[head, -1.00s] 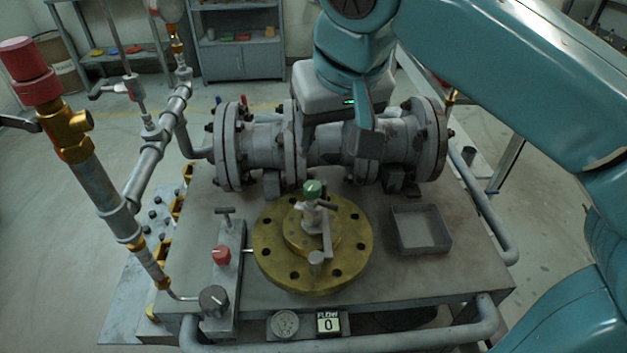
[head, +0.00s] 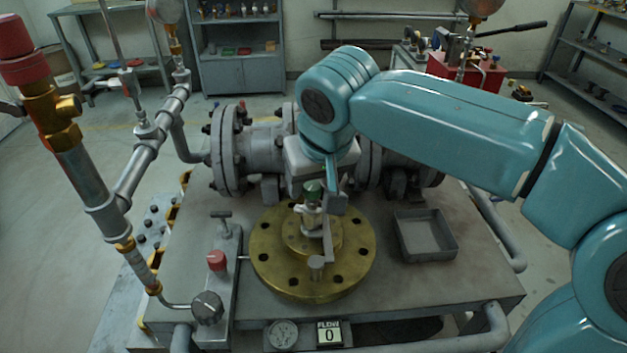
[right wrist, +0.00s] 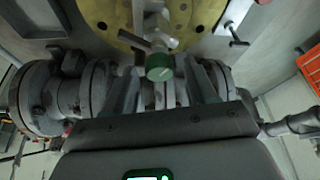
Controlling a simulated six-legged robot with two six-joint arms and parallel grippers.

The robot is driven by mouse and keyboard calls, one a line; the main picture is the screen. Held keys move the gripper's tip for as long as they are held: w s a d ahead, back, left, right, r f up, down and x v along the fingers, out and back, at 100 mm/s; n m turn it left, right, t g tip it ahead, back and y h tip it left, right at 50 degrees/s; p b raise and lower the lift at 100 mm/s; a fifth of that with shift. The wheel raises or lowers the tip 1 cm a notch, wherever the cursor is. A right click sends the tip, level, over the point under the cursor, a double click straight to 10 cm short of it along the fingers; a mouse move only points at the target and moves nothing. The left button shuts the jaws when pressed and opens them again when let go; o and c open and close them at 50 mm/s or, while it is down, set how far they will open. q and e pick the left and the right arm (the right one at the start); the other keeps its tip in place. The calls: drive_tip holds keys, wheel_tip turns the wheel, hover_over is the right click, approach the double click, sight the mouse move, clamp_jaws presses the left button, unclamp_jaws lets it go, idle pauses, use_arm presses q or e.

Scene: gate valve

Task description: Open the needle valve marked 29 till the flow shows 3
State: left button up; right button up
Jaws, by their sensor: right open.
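A small valve with a green knob (head: 313,188) stands upright on the round brass flange (head: 270,255); no marking 29 is readable. My right gripper (head: 316,197) is open close to the green knob, pointing down. In the right wrist view the green knob (right wrist: 160,67) shows between the tips of the open jaws (right wrist: 163,80); I cannot tell whether they touch it. The flow display (head: 329,334) at the table's front reads 0. My left gripper is not in view.
Left of the flange, a grey block carries a red knob (head: 216,261), a dark knob (head: 207,307) and a T-handle (head: 222,216). A round gauge (head: 282,334) sits beside the display. An empty grey tray (head: 455,246) lies right. Flanged pipework (head: 262,150) stands behind.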

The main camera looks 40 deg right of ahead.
drive_tip(key=c, duration=1)
